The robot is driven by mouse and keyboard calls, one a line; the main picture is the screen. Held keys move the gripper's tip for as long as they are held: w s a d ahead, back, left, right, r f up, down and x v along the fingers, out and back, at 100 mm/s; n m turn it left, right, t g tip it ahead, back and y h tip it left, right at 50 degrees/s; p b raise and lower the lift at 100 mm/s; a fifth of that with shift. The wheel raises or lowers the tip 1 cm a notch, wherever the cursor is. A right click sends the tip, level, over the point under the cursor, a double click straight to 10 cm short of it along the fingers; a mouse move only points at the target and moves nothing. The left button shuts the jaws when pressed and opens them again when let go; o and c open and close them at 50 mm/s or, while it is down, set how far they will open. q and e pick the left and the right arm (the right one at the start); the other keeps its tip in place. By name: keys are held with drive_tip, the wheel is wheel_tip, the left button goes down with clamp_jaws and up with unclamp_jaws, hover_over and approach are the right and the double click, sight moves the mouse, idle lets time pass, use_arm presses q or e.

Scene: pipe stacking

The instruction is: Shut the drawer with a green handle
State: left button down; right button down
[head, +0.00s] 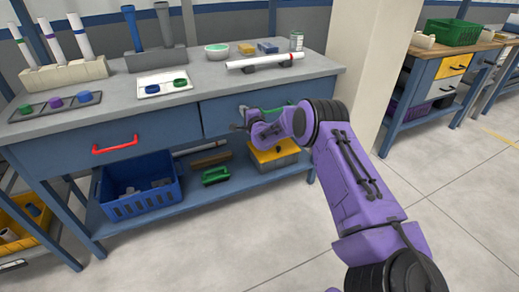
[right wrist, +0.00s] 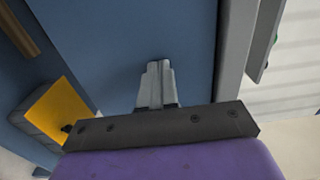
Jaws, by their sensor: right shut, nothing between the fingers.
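The drawer with the green handle (head: 277,110) is the right one of two in the blue workbench. Its blue front (head: 217,118) is partly hidden by my right gripper and arm. I cannot tell from the head view whether it stands slightly out. My right gripper (head: 238,126) is at this front, left of the handle. In the right wrist view the fingers (right wrist: 158,66) are together and empty, pointing at a blue surface (right wrist: 110,45); contact cannot be told. My left gripper is not in view.
The left drawer has a red handle (head: 115,145). The grey benchtop (head: 205,82) holds pipes, holders and small parts. On the lower shelf are a blue crate (head: 140,204), a green-handled item (head: 215,176) and a yellow-topped box (head: 273,155). A pale pillar (head: 372,60) stands right of the bench.

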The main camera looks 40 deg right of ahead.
drive_tip(key=shift+w+d+r, duration=0.25)
drive_tip(key=shift+w+r, duration=0.2)
drive_tip(key=shift+w, duration=0.1)
drive_tip(key=shift+r, duration=0.15)
drive_tip(key=f+p+v, duration=0.1)
drive_tip(key=p+v, duration=0.2)
drive_tip(key=v, duration=1.1)
drive_tip(key=shift+a, duration=0.15)
drive_tip(key=shift+f, duration=0.1)
